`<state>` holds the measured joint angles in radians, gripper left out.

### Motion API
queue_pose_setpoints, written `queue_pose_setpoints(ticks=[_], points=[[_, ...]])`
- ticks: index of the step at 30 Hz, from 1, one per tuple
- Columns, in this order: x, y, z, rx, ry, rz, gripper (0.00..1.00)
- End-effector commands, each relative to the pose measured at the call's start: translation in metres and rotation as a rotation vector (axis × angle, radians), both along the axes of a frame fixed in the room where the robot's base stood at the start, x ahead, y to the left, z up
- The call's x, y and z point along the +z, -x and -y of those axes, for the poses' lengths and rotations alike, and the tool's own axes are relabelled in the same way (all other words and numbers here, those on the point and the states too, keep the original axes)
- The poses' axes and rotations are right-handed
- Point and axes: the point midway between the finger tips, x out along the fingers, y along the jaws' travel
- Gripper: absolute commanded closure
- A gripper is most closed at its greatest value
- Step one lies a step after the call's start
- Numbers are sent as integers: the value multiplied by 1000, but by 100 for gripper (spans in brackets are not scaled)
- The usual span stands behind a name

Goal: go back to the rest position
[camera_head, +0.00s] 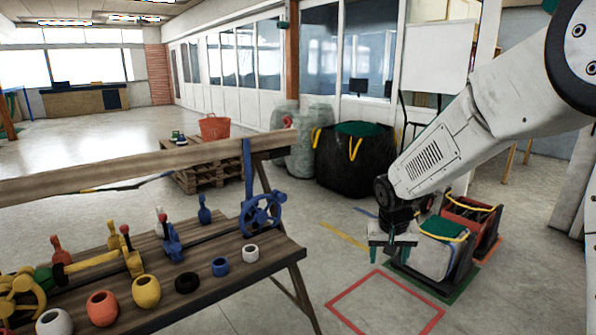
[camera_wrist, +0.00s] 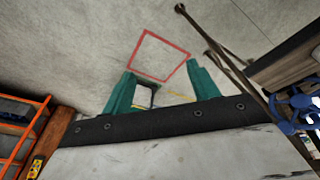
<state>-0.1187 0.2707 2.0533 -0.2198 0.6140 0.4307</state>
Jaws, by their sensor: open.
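My gripper (camera_head: 392,240) hangs at the end of my white arm on the right of the head view, above the floor and in front of a grey and green bag. In the wrist view its two green fingers (camera_wrist: 160,92) stand wide apart with nothing between them that they touch. The gripper is open and empty. A red square outline (camera_head: 385,304) lies on the floor below and in front of it; it also shows past the fingers in the wrist view (camera_wrist: 158,55).
A wooden workbench (camera_head: 225,281) with coloured rings, tools and a blue handwheel (camera_head: 261,212) fills the left front. A large black bag (camera_head: 352,160) stands behind. Floor between bench and bags is clear.

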Motion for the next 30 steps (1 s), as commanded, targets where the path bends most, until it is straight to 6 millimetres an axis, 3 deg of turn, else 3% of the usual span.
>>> queue_pose_setpoints(ticks=[3,9,15,18,21,24,30], points=[[35,68,15,53,18,-104,40],[77,176,29,138,4,-250,40],[104,272,34,189,-40,-320,40],[112,310,35,189,-62,-314,40],[117,336,36,173,-77,-271,40],[123,348,38,163,-78,-209,40],[137,355,39,150,-73,-127,40]])
